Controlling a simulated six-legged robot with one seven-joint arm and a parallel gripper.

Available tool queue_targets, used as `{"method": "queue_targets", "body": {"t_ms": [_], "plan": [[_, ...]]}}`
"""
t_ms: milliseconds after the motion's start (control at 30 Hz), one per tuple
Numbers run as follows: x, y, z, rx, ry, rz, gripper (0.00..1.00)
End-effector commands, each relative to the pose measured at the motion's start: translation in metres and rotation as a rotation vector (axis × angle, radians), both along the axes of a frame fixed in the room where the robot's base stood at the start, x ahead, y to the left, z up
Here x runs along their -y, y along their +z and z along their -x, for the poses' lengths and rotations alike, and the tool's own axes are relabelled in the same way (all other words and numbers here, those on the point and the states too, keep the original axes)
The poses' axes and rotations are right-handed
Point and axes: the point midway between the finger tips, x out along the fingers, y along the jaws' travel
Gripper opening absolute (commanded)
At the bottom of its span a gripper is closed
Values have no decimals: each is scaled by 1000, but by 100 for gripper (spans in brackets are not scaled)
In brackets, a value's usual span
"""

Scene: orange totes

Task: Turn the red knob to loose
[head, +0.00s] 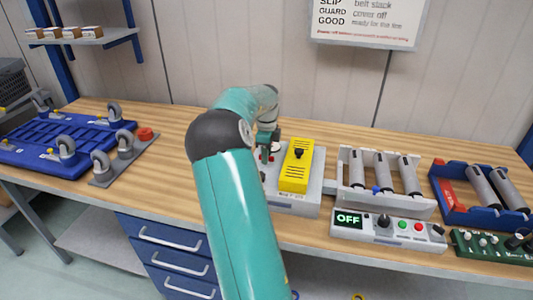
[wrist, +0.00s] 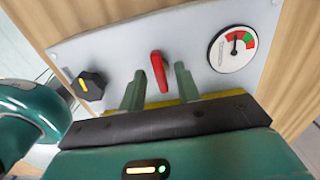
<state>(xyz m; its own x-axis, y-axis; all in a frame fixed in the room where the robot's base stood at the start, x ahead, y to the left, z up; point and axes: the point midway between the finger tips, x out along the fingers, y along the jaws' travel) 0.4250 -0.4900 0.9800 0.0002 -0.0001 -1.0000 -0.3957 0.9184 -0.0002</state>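The red knob (wrist: 158,66) is a narrow red handle on a pale grey panel (wrist: 190,44), nearly upright and leaning slightly in the wrist view. My gripper (wrist: 160,72) is open, with one finger on each side of the knob. Gaps show between the knob and both fingers; how deep the fingers reach is hard to tell. A round gauge (wrist: 233,48) with green and red bands sits right of the knob. A black knob (wrist: 91,85) with a yellow mark sits left. In the head view my arm hides part of the grey unit (head: 315,192).
A yellow cover (head: 297,170) stands on the grey unit beside my gripper. Right are a roller stand (head: 385,205), a control box reading OFF (head: 378,238) and a blue roller frame (head: 470,214). A blue wheeled dolly (head: 40,148) lies left. Bare wood (head: 160,190) shows left of my arm.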

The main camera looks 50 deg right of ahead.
Motion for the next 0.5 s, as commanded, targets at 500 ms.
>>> {"method": "queue_targets", "body": {"t_ms": [500], "plan": [[0, 0, 0, 0, 1, 0, 0]]}}
